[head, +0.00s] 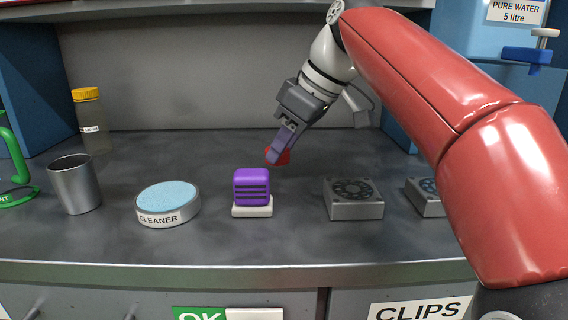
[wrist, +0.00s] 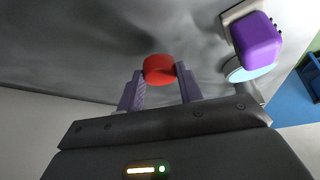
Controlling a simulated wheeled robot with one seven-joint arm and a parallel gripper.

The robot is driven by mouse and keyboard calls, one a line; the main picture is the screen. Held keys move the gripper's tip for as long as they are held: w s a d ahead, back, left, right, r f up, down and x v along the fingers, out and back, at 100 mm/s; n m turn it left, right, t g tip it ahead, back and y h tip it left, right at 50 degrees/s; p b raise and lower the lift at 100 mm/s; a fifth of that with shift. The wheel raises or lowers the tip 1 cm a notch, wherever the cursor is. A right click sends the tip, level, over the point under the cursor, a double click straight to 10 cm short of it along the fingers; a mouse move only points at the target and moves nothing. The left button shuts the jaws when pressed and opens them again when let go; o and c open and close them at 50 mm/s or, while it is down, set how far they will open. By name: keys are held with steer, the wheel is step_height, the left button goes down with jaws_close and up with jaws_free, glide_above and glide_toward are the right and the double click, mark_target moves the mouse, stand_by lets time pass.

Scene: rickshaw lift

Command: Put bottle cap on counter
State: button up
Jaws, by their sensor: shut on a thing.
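The red bottle cap (wrist: 159,69) is between the fingertips of my gripper (wrist: 160,82) in the wrist view, with a finger on each side of it. In the head view, my gripper (head: 279,155) points down over the counter (head: 320,240), behind and to the right of the purple block. The red cap (head: 284,157) shows at its fingertips, partly hidden by a finger. The gripper is shut on the cap. I cannot tell for sure whether the cap touches the counter.
A purple slotted block (head: 251,186) on a white base stands close to my gripper. To the left are a round cleaner pad (head: 167,203), a metal cup (head: 75,184) and a yellow-capped bottle (head: 92,120). A grey fan box (head: 353,199) stands right. The counter's front strip is clear.

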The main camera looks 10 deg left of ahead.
steer(key=shift+f, duration=1.35)
steer(key=shift+f, duration=0.1)
steer(key=o, duration=1)
steer(key=shift+b, duration=0.3)
steer(key=shift+c, duration=0.2)
steer(key=p+v, duration=0.3)
steer(key=v, duration=0.9)
